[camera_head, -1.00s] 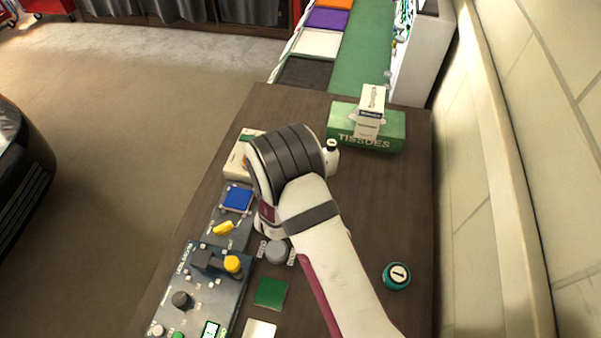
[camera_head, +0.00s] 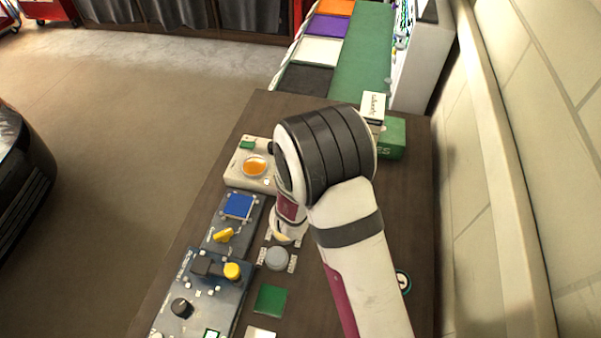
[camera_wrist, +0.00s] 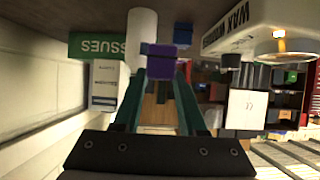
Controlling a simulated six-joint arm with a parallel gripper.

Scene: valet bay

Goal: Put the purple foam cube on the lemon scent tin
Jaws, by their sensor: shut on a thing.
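The purple foam cube (camera_wrist: 160,62) shows in the wrist view between the fingertips of my gripper (camera_wrist: 160,72), which is shut on it. A white cylinder (camera_wrist: 143,27) shows beyond the cube in the wrist view; I cannot tell whether it is the lemon scent tin, since no label shows. In the head view my arm hides the gripper and the cube. I cannot make out the lemon scent tin there.
A green tissue box (camera_head: 391,139) with a white carton (camera_head: 373,106) stands at the table's far right. A wax warmer (camera_head: 240,172) is left of my arm. Control panels (camera_head: 215,290) line the left edge. A teal round object (camera_head: 405,282) is partly hidden.

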